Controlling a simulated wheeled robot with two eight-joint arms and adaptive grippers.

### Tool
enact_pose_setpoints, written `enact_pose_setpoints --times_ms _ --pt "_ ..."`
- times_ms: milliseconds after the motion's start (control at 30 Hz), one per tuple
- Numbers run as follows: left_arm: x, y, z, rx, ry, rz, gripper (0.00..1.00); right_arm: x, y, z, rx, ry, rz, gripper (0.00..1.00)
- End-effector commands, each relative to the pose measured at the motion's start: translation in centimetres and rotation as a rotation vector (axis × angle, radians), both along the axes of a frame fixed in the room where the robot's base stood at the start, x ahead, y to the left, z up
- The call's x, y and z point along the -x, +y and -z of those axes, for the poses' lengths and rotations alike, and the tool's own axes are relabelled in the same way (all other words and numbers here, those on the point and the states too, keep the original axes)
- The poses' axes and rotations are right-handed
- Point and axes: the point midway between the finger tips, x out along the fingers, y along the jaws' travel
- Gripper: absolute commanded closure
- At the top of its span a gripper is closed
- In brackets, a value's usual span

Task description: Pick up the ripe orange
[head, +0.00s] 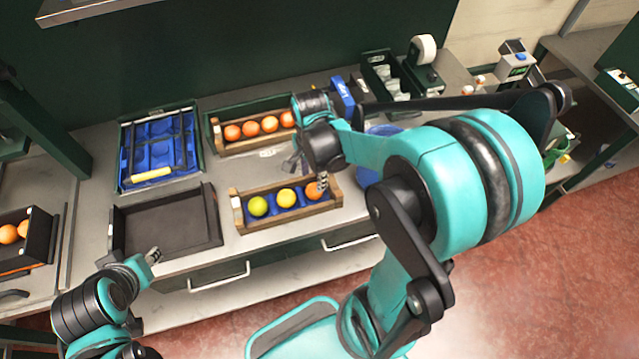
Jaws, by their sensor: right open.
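A wooden crate (238,217) with a blue insert holds a yellow-green fruit (258,206), a yellow fruit (286,197) and an orange one (312,191), the ripest in colour, at its right end. My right gripper (311,174) is open and points down just above the ripe orange. One finger overlaps the orange's right side in the picture; whether it touches cannot be told. My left gripper (153,256) is low at the left, in front of the black tray, away from the fruit; its jaw opening is unclear.
An empty black tray (166,226) lies left of the crate. Behind are another crate (222,147) with several oranges and a blue-lined bin (158,152). A blue round container (366,176) stands close right of the crate, partly behind my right arm.

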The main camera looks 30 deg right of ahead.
Motion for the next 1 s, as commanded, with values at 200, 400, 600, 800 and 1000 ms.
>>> enact_pose_setpoints --times_ms 200,400,600,800,1000 --pt "0.0 0.0 1.3 0.0 0.0 0.0 0.66 0.0 -0.3 3.0 0.0 -0.001 -0.001 0.53" --pt "0.0 0.0 2.5 0.0 0.0 0.0 0.66 0.0 -0.6 6.1 0.0 -0.001 -0.003 0.53" --pt "0.0 0.0 2.7 0.0 0.0 0.0 0.66 0.1 -0.6 6.9 0.001 -0.002 -0.003 0.53" --pt "0.0 0.0 2.7 0.0 0.0 0.0 0.66 0.1 -0.6 6.8 0.001 -0.002 -0.003 0.66" --pt "0.0 0.0 2.7 0.0 0.0 0.0 0.66 0.1 -0.6 6.8 0.001 -0.002 -0.004 0.87"
